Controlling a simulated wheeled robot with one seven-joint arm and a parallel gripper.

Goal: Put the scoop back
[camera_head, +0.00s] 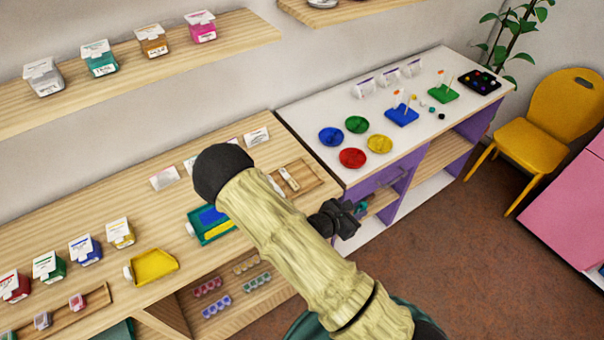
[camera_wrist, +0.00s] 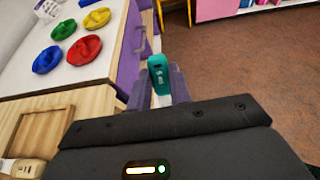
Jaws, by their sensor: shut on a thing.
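My gripper (camera_head: 345,216) is out in front of the counter edge, near the end of the purple-sided cabinet. In the wrist view its two fingers (camera_wrist: 160,86) are shut on a small teal scoop (camera_wrist: 158,75), of which mainly a rounded teal part with pale marks shows. In the head view only a bit of the teal scoop (camera_head: 361,206) shows by the fingers. The tray's recess (camera_wrist: 42,124) looks bare in the wrist view.
The white cabinet top (camera_head: 322,101) carries blue, green, red and yellow dishes and peg boards. A yellow tray (camera_head: 153,266) and labelled boxes stand on the wooden counter (camera_head: 75,238). A yellow chair (camera_head: 548,130) stands at right. Open floor (camera_head: 450,255) lies in front.

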